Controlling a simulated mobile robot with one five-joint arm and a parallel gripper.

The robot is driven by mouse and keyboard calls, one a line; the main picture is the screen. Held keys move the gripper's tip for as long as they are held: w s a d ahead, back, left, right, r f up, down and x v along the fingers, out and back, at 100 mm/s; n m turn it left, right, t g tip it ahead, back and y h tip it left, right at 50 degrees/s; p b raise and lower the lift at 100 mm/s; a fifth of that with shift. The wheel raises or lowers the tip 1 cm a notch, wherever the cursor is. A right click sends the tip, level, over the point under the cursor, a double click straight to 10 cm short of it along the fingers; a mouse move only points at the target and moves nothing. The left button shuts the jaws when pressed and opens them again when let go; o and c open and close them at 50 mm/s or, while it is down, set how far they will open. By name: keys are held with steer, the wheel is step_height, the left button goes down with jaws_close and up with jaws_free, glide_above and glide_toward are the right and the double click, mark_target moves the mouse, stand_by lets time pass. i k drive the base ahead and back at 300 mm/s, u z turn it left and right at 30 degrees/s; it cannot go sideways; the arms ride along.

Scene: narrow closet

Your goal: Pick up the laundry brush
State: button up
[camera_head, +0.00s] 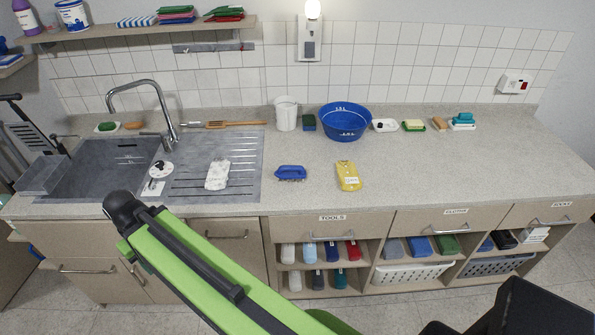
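A blue brush (291,173), which looks like the laundry brush, lies on the counter in front of the blue basin. It has a raised handle and stands apart from the things around it. A long wooden-handled brush (225,125) also lies along the back of the sink's drainboard. My green arm crosses the lower left of the view, ending at a dark joint in front of the sink. My gripper's fingers do not show, so I see no contact with the blue brush.
A yellow packet (348,176) lies right of the blue brush, and a folded white cloth (217,174) lies to its left on the drainboard. A blue basin (346,121) and white cup (286,114) stand behind. The counter (440,170) is clear at right.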

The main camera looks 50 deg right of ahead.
mark_target(291, 172)
steer(key=u, duration=0.05)
steer(key=i, duration=1)
steer(key=z, duration=0.05)
